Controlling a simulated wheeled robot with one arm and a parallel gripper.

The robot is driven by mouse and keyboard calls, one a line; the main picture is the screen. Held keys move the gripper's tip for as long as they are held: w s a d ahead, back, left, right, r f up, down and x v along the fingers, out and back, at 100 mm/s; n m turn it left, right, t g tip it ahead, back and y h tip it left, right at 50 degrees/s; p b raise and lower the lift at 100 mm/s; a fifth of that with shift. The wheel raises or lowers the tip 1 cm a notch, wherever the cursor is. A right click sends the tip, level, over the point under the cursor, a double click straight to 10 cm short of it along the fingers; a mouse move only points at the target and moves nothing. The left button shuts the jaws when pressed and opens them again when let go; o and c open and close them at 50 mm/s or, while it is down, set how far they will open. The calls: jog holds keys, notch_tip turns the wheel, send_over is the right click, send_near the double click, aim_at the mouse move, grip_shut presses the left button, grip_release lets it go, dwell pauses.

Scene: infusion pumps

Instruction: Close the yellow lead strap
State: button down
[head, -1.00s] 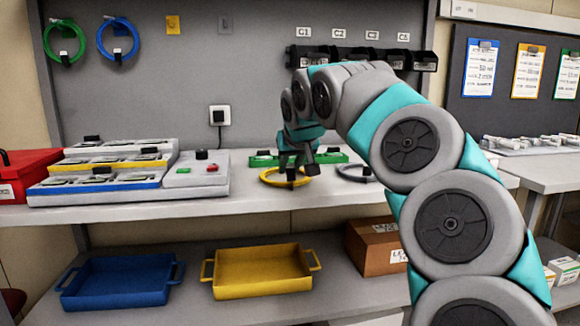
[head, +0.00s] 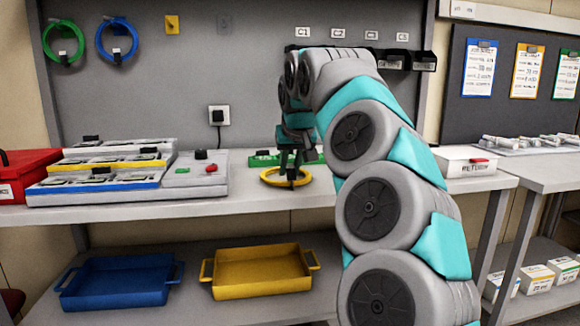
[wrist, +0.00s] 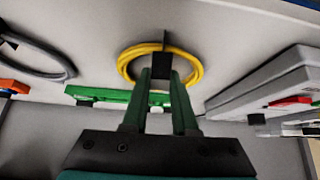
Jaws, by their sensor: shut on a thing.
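The yellow lead (head: 271,178) lies coiled on the bench top, in front of a green strip. In the wrist view the yellow coil (wrist: 127,70) is a ring with a dark strap (wrist: 165,42) standing up at its far side. My gripper (head: 291,180) is at the coil, pointing down, and also shows in the wrist view (wrist: 162,75). Its fingers are close together over the near part of the ring, on a dark piece of the strap. The fingers hide part of the strap, so I cannot tell how far it is closed.
A grey coil (wrist: 42,62) lies beside the yellow one in the wrist view. The green strip (head: 262,159) is behind the coil. A pump rack (head: 100,185) stands to the left. Blue (head: 122,257) and yellow (head: 255,291) trays sit on the lower shelf.

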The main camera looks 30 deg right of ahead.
jog(key=shift+w, duration=0.15)
jog(key=shift+f+g, duration=0.1)
jog(key=shift+g, duration=0.4)
jog(key=shift+a, duration=0.1)
